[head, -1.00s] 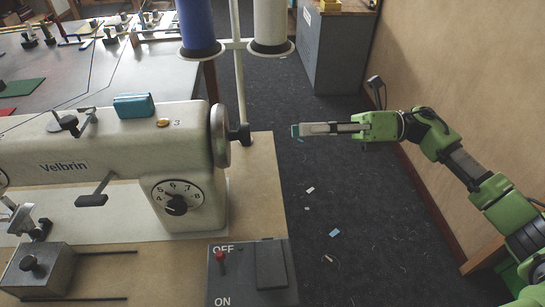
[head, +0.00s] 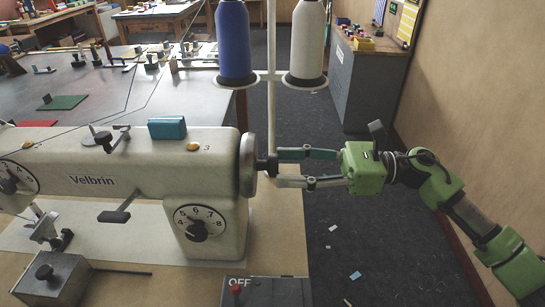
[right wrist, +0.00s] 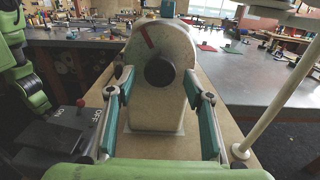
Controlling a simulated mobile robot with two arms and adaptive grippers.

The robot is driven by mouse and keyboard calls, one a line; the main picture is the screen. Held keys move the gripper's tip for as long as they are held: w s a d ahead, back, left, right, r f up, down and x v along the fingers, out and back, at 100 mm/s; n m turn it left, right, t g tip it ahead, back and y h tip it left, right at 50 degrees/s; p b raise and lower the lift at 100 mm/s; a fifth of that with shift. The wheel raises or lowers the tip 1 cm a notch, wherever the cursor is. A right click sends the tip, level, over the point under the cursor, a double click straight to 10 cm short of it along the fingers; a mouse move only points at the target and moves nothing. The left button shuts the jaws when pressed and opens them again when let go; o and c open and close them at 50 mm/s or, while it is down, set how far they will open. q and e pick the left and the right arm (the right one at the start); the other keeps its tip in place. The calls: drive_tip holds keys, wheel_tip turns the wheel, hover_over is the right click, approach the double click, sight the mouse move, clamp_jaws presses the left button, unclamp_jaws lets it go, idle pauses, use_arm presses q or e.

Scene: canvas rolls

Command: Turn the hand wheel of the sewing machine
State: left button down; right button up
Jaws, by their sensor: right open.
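The sewing machine (head: 120,165) is cream and marked "Velbrin". Its pale hand wheel (head: 247,165) is at the right end, with a dark knob (head: 263,164) sticking out to the right. My right gripper (head: 278,168) is level with the knob, its two fingers pointing left at the wheel. In the right wrist view the wheel (right wrist: 180,48) faces me with a red mark left above the dark round knob (right wrist: 160,72). The open fingers (right wrist: 159,84) are on either side of the knob, with gaps showing. I cannot tell contact. My left gripper is not in view.
An ON/OFF switch box (head: 265,291) is at the table's front. A grey cabinet (head: 368,85) stands behind. Floor to the right is clear except for scraps.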

sight(272, 167)
drive_tip(key=shift+a+p, duration=0.45)
drive_tip(key=shift+a, duration=1.4)
drive_tip(key=c, duration=1.1)
